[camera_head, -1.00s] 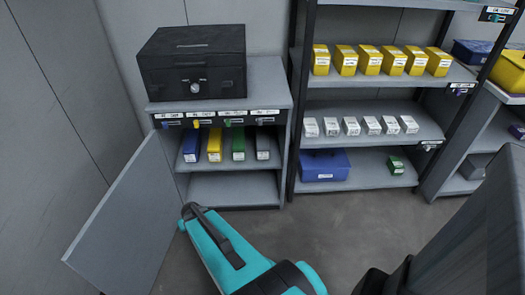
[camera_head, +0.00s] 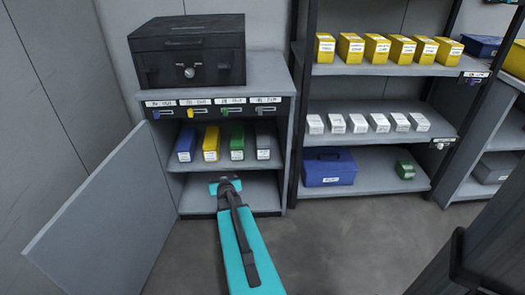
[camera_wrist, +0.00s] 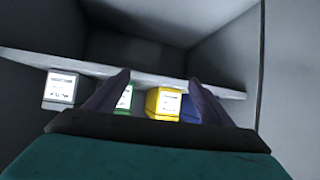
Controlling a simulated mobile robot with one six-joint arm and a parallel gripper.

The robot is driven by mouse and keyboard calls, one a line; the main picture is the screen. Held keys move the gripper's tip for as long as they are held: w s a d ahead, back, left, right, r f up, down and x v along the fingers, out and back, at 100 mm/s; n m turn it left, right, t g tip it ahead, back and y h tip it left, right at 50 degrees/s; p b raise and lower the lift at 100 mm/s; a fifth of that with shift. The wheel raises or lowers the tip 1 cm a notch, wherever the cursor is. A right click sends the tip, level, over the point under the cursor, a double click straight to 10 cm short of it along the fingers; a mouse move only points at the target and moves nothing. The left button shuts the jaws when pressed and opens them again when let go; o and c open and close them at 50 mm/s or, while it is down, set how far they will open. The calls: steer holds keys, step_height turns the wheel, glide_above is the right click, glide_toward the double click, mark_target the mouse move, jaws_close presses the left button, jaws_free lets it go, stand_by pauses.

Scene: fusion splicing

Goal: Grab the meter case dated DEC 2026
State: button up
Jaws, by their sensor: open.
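Several meter cases stand in a row on the upper shelf of the open cabinet: blue (camera_head: 186,143), yellow (camera_head: 211,143), green (camera_head: 237,142) and grey (camera_head: 265,144). Their white labels are too small to read, so I cannot tell which bears DEC 2026. My gripper (camera_head: 225,185) is at the cabinet's front, below the row. In the wrist view the order is reversed, and my open gripper (camera_wrist: 159,78) has the yellow case (camera_wrist: 163,103) between its fingers in the picture, apparently still apart from it. The fingers partly cover the green case (camera_wrist: 125,97) and the blue case (camera_wrist: 188,108).
The cabinet door (camera_head: 110,215) stands open at left. A black safe box (camera_head: 188,52) sits on top of the cabinet. A shelf rack (camera_head: 375,147) at right holds yellow boxes, white boxes and a blue case (camera_head: 328,168). The cabinet's lower shelf (camera_head: 255,195) looks empty.

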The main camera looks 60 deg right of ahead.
mark_target(263, 150)
steer(key=s+d+h+b, duration=0.1)
steer(key=d+b, duration=0.1)
steer(key=d, duration=0.1)
steer(key=s+d+r+h+b, duration=0.1)
steer(key=d+b, duration=0.1)
steer(key=d, duration=0.2)
steer(key=s+d+m+t+h+b, duration=0.1)
steer(key=d+b, duration=0.1)
steer(key=d, duration=0.2)
steer(key=shift+s+r+b, duration=0.2)
steer(key=shift+r+b, duration=0.1)
steer(key=shift+b, duration=0.1)
steer(key=s+d+r+h+b, duration=0.1)
steer(key=d+b, duration=0.1)
steer(key=s+d+r+h+b, duration=0.1)
steer(key=s+d+b, duration=0.1)
steer(key=d, duration=0.1)
steer(key=s+d+r+m+t+h+b, duration=0.1)
steer(key=s+d, duration=0.1)
steer(key=shift+s+d+r+b, duration=0.25)
steer(key=shift+d+b, duration=0.1)
steer(key=shift+b, duration=0.05)
steer(key=shift+s+d+r, duration=0.25)
steer(key=shift+r, duration=0.05)
steer(key=shift+b+x, duration=0.45)
steer(key=shift+x, duration=0.6)
steer(key=shift+b+x, duration=1)
steer(key=shift+x, duration=2.3)
steer(key=shift+r, duration=0.1)
